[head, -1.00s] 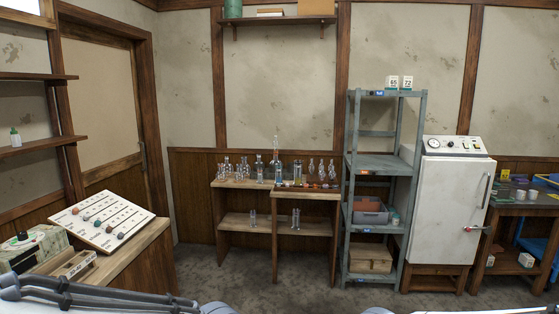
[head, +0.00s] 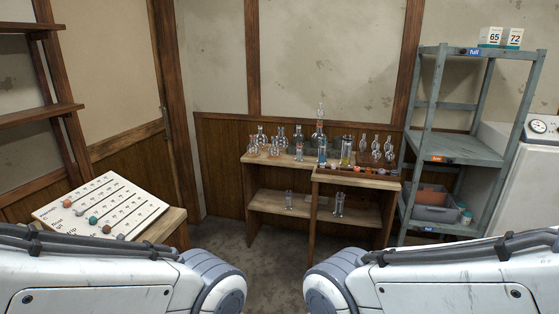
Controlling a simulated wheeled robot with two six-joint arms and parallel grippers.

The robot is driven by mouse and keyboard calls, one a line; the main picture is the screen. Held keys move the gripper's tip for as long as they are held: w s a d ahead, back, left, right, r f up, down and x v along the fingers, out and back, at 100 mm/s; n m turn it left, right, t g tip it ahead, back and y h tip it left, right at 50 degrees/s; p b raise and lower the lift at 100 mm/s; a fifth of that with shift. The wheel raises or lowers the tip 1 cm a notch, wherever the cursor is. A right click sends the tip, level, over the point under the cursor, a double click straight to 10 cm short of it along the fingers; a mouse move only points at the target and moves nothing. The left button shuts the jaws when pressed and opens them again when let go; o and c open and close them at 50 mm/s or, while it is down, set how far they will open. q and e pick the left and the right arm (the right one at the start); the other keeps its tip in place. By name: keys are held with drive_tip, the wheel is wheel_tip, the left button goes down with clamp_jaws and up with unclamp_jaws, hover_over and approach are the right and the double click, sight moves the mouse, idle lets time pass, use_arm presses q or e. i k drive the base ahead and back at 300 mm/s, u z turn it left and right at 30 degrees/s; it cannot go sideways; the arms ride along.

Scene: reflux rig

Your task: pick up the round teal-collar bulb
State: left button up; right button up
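Several small clear glass bulbs and flasks (head: 263,140) stand at the left of the wooden bench (head: 257,184). More glass bulbs (head: 376,150) stand upright at its right end. They are too small for me to tell which one is round with a teal collar. My two white arms cross the bottom of the head view, but neither gripper is in view.
A white sloping board (head: 100,207) with coloured balls sits on a wooden table at left. A grey metal shelf (head: 470,152) with a grey bin (head: 437,207) stands right of the bench. Clear floor (head: 235,240) lies before the bench.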

sight(320, 113)
drive_tip(key=u, duration=0.1)
drive_tip(key=i, duration=2.05)
drive_tip(key=z, duration=0.5)
drive_tip(key=i, duration=2.05)
drive_tip(key=z, duration=0.5)
